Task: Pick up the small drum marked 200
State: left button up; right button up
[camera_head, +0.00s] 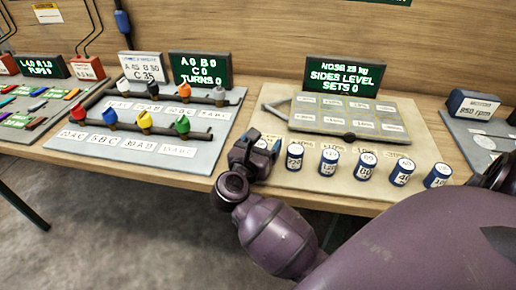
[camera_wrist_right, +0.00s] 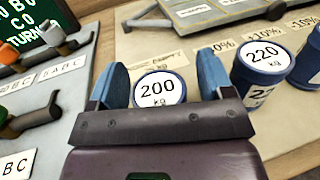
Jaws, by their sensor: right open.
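The small drum marked 200 (camera_wrist_right: 158,90), blue with a white top label, stands upright on the pale board in the right wrist view. My right gripper (camera_wrist_right: 161,78) is open, with one blue finger on each side of the drum. I cannot tell whether either finger touches it. The near side of the drum is hidden by the gripper's body. In the head view my right gripper (camera_head: 267,149) is at the board's left front, and it mostly hides the drum there. My left gripper is not in view.
A drum marked 220 (camera_wrist_right: 264,62) stands close to the right of the gripper. Several more blue drums (camera_head: 365,166) continue the row. Behind is a tilting plate (camera_head: 350,116) under a green display (camera_head: 344,75). A grey board with coloured valves (camera_head: 143,121) lies left.

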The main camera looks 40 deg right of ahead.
jog(key=shift+c, duration=0.2)
jog(key=c, duration=1)
jog(key=shift+r, duration=0.1)
